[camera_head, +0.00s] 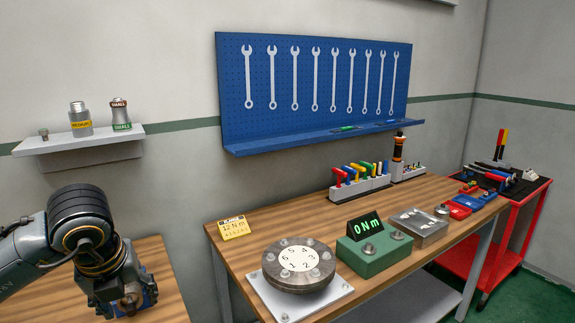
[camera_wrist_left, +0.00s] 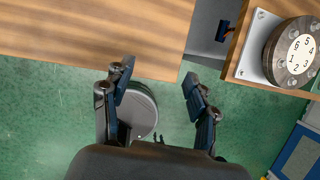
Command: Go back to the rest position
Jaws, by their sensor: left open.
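My left gripper (camera_head: 130,302) is at the lower left of the head view, pointing down by the left wooden table (camera_head: 165,285). In the left wrist view my left gripper (camera_wrist_left: 160,88) has its two fingers wide apart with nothing between them. The fingertips show near the edge of the wooden table (camera_wrist_left: 90,35), with green floor behind them. My right gripper is in neither view.
The right workbench (camera_head: 240,262) bears a round numbered flange (camera_head: 298,267), a green box reading 0 Nm (camera_head: 375,245) and hex keys (camera_head: 360,180). A wall shelf (camera_head: 75,140) holds sockets. A red cart (camera_head: 510,215) stands far right. A gap separates the two tables.

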